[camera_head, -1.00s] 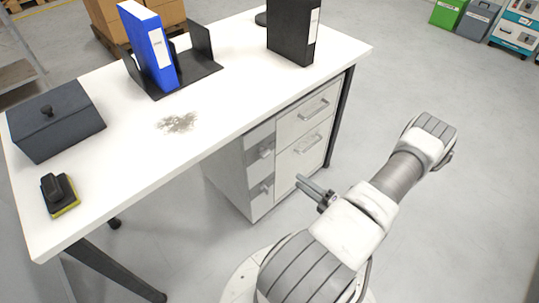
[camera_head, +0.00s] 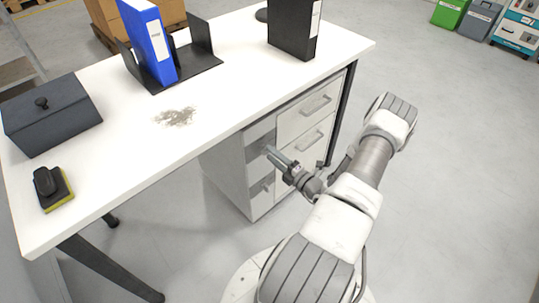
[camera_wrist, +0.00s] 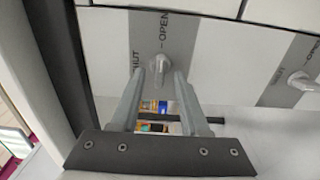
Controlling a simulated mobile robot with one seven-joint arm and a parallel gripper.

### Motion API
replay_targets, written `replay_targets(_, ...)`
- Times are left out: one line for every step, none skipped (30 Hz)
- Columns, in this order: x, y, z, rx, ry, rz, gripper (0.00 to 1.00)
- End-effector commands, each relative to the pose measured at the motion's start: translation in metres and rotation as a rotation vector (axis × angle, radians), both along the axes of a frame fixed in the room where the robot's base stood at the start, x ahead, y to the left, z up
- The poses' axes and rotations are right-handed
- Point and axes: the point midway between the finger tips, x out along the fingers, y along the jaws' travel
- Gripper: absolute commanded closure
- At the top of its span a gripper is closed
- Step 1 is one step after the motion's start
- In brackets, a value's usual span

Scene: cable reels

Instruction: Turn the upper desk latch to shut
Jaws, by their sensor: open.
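The upper desk latch (camera_wrist: 158,66) is a small grey knob on a grey strip lettered SHUT and OPEN. In the wrist view it sits at the fingertips of my gripper (camera_wrist: 160,76), in line with the gap between them. I cannot tell whether the fingers touch it, and its exact turn is hard to read. In the head view my gripper (camera_head: 269,151) reaches the upper part of the drawer unit's front and hides this latch. The fingers are apart, with nothing gripped.
A second, lower latch (camera_wrist: 302,80) sits on its own strip, and its knob (camera_head: 267,187) shows below my gripper. The white desk (camera_head: 215,105) overhangs the drawer unit (camera_head: 232,172). Drawer handles (camera_head: 315,104) lie to the right. Floor at right is open.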

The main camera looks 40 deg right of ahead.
Motion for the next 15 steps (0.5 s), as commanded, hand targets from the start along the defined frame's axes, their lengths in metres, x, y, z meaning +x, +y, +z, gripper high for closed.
replay_targets(0.007,0.0,-0.001,-0.003,0.0,0.001,0.55)
replay_targets(0.01,0.001,-0.001,-0.003,0.0,0.002,0.55)
replay_targets(0.013,0.001,-0.001,-0.003,0.0,0.002,0.55)
replay_targets(0.015,0.001,-0.001,-0.003,0.0,0.001,0.55)
replay_targets(0.017,0.001,0.0,-0.002,0.0,0.0,0.55)
replay_targets(0.018,0.001,0.0,-0.002,0.0,-0.001,0.55)
replay_targets(0.019,0.001,0.0,-0.001,0.0,-0.001,0.55)
replay_targets(0.02,0.001,0.0,-0.001,0.0,-0.001,0.55)
replay_targets(0.02,0.001,0.0,-0.001,0.0,-0.001,0.55)
replay_targets(0.021,0.001,0.0,-0.001,0.0,-0.001,0.55)
replay_targets(0.021,0.001,0.0,-0.001,0.0,-0.001,0.55)
replay_targets(0.021,0.001,0.0,-0.001,0.0,-0.001,0.55)
replay_targets(0.021,0.001,0.0,-0.001,0.0,-0.001,0.55)
replay_targets(0.02,0.001,0.0,-0.001,0.0,-0.001,0.55)
replay_targets(0.02,0.001,0.0,-0.001,0.0,-0.001,0.55)
